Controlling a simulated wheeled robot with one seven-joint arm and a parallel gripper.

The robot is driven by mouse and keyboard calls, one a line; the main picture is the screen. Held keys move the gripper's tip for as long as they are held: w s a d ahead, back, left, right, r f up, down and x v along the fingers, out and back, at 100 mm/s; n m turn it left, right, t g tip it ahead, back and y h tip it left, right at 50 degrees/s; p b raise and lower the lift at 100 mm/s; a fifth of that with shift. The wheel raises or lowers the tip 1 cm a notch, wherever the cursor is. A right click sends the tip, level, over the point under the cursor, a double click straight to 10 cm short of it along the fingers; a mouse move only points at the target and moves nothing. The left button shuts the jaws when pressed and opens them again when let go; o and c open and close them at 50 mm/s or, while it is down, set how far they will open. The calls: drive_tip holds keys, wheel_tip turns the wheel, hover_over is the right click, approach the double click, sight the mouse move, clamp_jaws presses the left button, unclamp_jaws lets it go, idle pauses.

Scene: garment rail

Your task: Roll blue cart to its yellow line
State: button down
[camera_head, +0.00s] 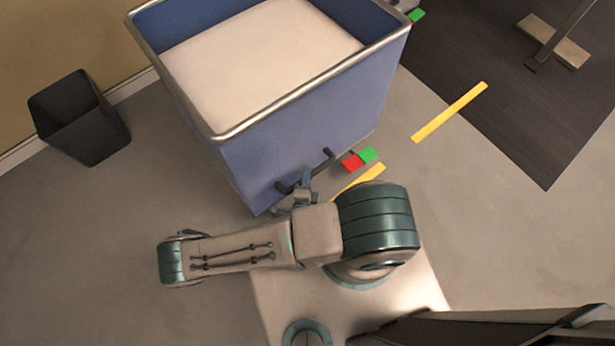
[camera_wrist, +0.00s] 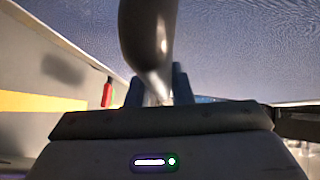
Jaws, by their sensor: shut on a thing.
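The blue cart (camera_head: 300,140) stands in the upper middle of the head view, with a metal rim and a pale inside. A dark handle bar (camera_head: 308,170) runs along its near side. My gripper (camera_head: 302,186) is at this handle and shut on it; in the wrist view the handle (camera_wrist: 146,40) rises from between the fingers. One yellow line (camera_head: 450,112) lies on the floor right of the cart, apart from it. Another yellow strip (camera_head: 362,180) lies close to the cart's near right corner, partly hidden by my arm. It also shows in the wrist view (camera_wrist: 40,102).
A red marker (camera_head: 352,162) and a green marker (camera_head: 369,154) sit by the cart's near right corner. A black bin (camera_head: 80,118) stands by the wall at left. A dark mat (camera_head: 500,100) with a stand's foot (camera_head: 553,42) lies at right. Grey floor between cart and mat is clear.

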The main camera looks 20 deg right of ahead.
drive_tip(key=c, duration=1.3)
unclamp_jaws()
drive_tip(key=shift+a, duration=0.1)
drive_tip(key=shift+s, duration=0.1)
drive_tip(key=p+v, duration=0.1)
drive_tip(key=v, duration=1.2)
drive_tip(key=shift+s, duration=0.3)
drive_tip(key=shift+a+r, duration=0.1)
drive_tip(key=shift+r, duration=0.05)
